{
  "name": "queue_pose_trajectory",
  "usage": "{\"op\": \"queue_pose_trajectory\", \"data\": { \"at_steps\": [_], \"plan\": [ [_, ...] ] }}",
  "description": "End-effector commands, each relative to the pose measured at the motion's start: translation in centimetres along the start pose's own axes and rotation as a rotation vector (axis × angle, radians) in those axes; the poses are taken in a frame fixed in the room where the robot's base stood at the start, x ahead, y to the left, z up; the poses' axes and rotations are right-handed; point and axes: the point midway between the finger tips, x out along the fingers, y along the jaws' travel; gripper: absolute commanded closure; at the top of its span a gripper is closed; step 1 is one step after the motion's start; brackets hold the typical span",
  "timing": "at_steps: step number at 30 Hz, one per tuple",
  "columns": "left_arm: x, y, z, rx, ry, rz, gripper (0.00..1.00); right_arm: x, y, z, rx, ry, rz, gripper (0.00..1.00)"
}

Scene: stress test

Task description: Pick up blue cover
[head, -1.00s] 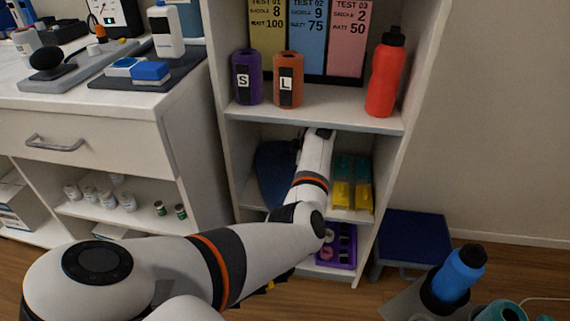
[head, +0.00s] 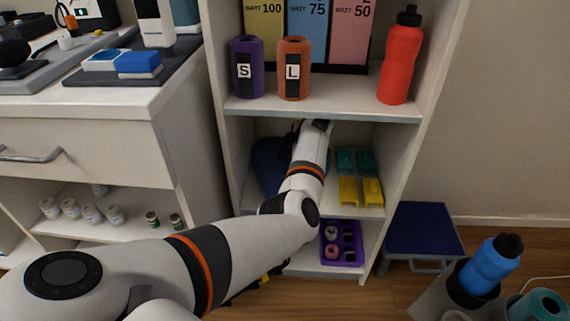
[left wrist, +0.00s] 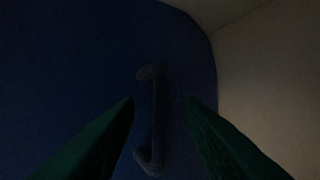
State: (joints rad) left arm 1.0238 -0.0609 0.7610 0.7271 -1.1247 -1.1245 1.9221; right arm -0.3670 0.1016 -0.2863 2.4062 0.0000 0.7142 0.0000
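The blue cover (head: 268,165) is a dark blue rounded piece standing in the middle compartment of the white shelf, partly hidden behind my left arm. In the left wrist view the blue cover (left wrist: 70,75) fills most of the picture, with a dark bar handle (left wrist: 157,120) on its face. My left gripper (left wrist: 161,102) is open, with its two dark green fingers on either side of the handle. The handle lies between the fingers, and I see a gap on both sides. In the head view the fingertips are hidden inside the shelf. My right gripper is not in view.
Teal and yellow items (head: 347,190) lie right of my arm in the same compartment. A purple tray (head: 329,253) is below. A purple roll (head: 246,85), an orange roll (head: 294,85) and a red bottle (head: 400,65) stand above. A blue-topped object (head: 422,225) is on the floor.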

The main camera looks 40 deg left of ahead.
Motion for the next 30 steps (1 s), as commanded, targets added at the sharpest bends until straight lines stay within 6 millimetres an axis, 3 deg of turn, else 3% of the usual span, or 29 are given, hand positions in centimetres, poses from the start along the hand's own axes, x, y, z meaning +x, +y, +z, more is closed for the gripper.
{"op": "queue_pose_trajectory", "data": {
  "at_steps": [8,15,30],
  "plan": [
    [-0.04,0.03,-0.13,0.000,0.000,0.000,0.64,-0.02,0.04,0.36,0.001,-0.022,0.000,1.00],
    [-0.03,0.03,-0.13,0.000,0.001,0.000,1.00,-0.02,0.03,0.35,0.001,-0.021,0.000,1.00],
    [-0.04,0.01,-0.02,-0.001,0.001,0.002,1.00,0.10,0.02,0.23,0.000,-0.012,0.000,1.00]
  ]
}}
